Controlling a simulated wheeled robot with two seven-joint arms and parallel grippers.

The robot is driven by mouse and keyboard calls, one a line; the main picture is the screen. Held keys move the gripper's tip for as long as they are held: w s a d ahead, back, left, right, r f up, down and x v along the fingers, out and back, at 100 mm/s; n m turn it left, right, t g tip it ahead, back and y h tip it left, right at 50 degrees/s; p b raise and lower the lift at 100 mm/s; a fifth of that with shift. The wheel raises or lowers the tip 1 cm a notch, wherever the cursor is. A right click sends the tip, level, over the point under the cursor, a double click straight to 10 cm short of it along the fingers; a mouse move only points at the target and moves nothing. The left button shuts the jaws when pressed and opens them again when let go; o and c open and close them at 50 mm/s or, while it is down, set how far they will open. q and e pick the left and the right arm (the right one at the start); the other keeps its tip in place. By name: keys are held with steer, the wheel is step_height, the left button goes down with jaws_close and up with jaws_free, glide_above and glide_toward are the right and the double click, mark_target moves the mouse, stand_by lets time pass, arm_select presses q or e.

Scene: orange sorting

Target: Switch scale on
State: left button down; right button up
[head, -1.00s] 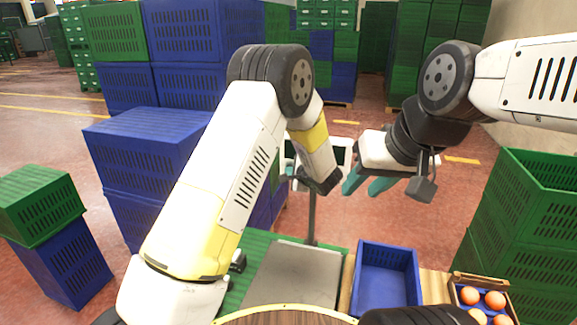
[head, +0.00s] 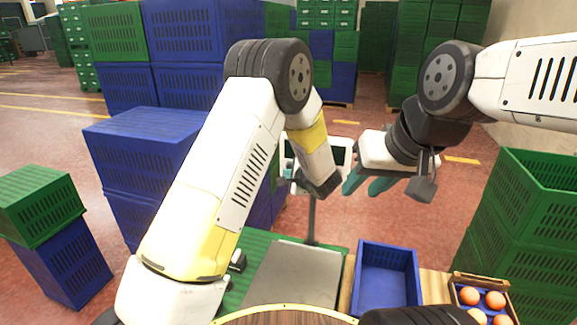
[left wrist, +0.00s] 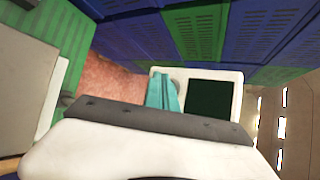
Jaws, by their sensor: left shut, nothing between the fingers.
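The scale has a grey weighing plate (head: 292,275), a dark pole (head: 311,218) and a white display head (head: 343,155). In the left wrist view the display head (left wrist: 237,84) shows a dark, blank screen (left wrist: 209,98) and part of a round grey button (left wrist: 175,84). My left gripper (left wrist: 163,92) is shut and empty, its teal fingertips in front of the head beside that button, partly covering it. Whether they touch it I cannot tell. In the head view my left gripper (head: 289,171) is mostly hidden behind my wrist. My right gripper (head: 366,186) is apart, right of the display, its teal fingers separated.
An empty blue crate (head: 386,281) stands right of the plate, and a wooden box (head: 482,278) with several oranges is beside it. Green crates (head: 533,215) are stacked at right, blue crates (head: 146,150) at left.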

arm_select(q)
steer(key=shift+s+a, duration=0.25)
steer(key=shift+s, duration=0.55)
steer(key=shift+s+a, duration=0.25)
steer(key=shift+s, duration=0.55)
steer(key=shift+s+a, duration=0.25)
steer(key=shift+s, duration=0.55)
steer(key=s+a+r+n+g+y, duration=0.1)
steer(key=s+a+r+n+g, duration=0.4)
steer(key=s+a, duration=0.4)
steer(key=s+a+r+n+g, duration=0.2)
steer(key=s+a+r+n, duration=0.3)
steer(key=s+a+r, duration=0.4)
steer(key=s+d+r+n+h, duration=0.1)
steer(key=s+r+n+h, duration=0.2)
steer(key=s, duration=0.4)
steer(key=s+d+r+n+t+h, duration=0.1)
steer(key=s+d+r+n+h, duration=0.1)
steer(key=s+h, duration=0.3)
steer(key=s+r+n, duration=0.1)
steer(key=s, duration=0.2)
steer(key=shift+s+d+r+n, duration=0.25)
steer(key=shift+d+r+n, duration=0.05)
steer(key=shift+r, duration=0.05)
